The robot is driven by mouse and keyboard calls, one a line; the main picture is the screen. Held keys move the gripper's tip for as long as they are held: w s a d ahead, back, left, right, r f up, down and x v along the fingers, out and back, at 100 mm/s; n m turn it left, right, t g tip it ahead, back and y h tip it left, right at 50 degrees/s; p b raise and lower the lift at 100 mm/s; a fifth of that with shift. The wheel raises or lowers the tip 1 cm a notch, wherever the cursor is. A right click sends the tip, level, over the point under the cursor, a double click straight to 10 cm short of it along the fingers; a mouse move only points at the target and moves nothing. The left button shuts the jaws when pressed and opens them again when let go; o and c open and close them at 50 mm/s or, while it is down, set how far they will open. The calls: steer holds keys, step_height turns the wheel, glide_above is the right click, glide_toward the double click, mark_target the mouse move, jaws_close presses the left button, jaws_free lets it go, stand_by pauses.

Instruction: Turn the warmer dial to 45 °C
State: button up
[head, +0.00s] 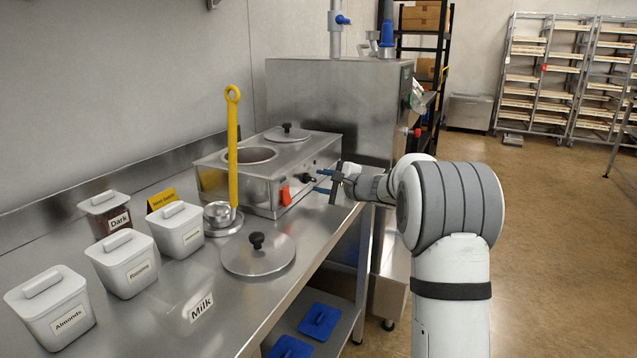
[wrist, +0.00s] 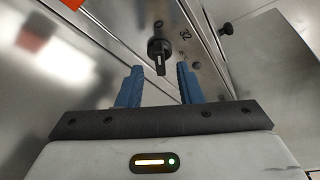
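The warmer (head: 262,186) is a steel box on the counter, with a black dial (head: 307,178) and an orange-red switch (head: 285,194) on its front panel. In the wrist view the black dial (wrist: 159,50) with a pale pointer mark is ahead of the fingertips and between their lines. My gripper (head: 322,181) has blue fingers, spread apart and empty, in front of the dial. The gripper also shows in the wrist view (wrist: 158,84). Numbers beside the dial are partly visible, but I cannot read the setting.
A round lid (head: 257,258) and a yellow-handled ladle (head: 232,150) are on the counter left of my gripper. White tubs (head: 124,262) stand further left. A tall steel machine (head: 335,110) stands behind the warmer. Open floor (head: 545,220) lies to the right.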

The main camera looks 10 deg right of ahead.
steer(key=shift+x, duration=1.3)
